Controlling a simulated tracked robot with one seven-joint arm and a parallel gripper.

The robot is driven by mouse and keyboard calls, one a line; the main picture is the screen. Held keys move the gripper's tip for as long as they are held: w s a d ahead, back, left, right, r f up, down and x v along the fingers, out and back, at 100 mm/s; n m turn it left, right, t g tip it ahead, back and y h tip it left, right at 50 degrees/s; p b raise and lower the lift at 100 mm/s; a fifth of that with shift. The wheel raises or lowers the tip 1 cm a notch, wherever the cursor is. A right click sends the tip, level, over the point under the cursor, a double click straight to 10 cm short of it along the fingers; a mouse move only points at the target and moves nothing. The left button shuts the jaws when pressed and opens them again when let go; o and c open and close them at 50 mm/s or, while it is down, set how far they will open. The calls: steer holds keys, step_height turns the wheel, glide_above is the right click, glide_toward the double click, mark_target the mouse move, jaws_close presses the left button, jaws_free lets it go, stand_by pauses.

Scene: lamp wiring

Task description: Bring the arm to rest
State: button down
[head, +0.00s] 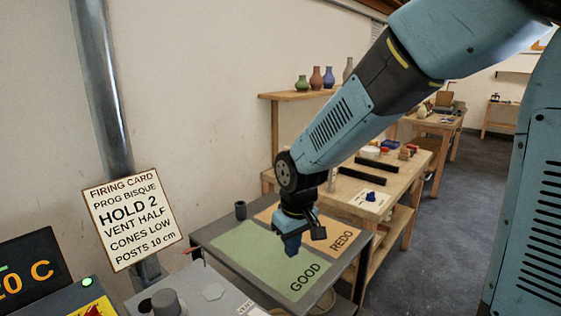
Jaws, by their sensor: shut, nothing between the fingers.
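My arm reaches in from the upper right of the head view and bends down at the wrist. My gripper (291,246) hangs pointing down over the sorting table, in front of the green GOOD area (250,245). It is shut with nothing seen in it. The orange REDO area (343,240) lies to its right. I cannot tell how high the fingertips are above the table.
A dark cup (240,210) stands at the table's back left corner. A firing card (132,219) hangs at left above a grey control box (200,293). A wooden workbench (415,165) with small items stands behind. A shelf (295,94) holds several vases. Floor is clear at right.

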steer(key=s+d+r+m+t, duration=0.1)
steer(key=s+d+r+m, duration=0.1)
steer(key=s+d+r, duration=0.2)
steer(key=s+d+r+m+t, duration=0.1)
steer(key=s+d+r, duration=0.3)
steer(key=d, duration=0.6)
steer(key=s+d+r+m+t, duration=0.2)
steer(key=s+d+r+m, duration=0.2)
steer(key=d+r, duration=0.3)
steer(key=shift+s+r+h, duration=0.4)
steer(key=shift+r, duration=0.05)
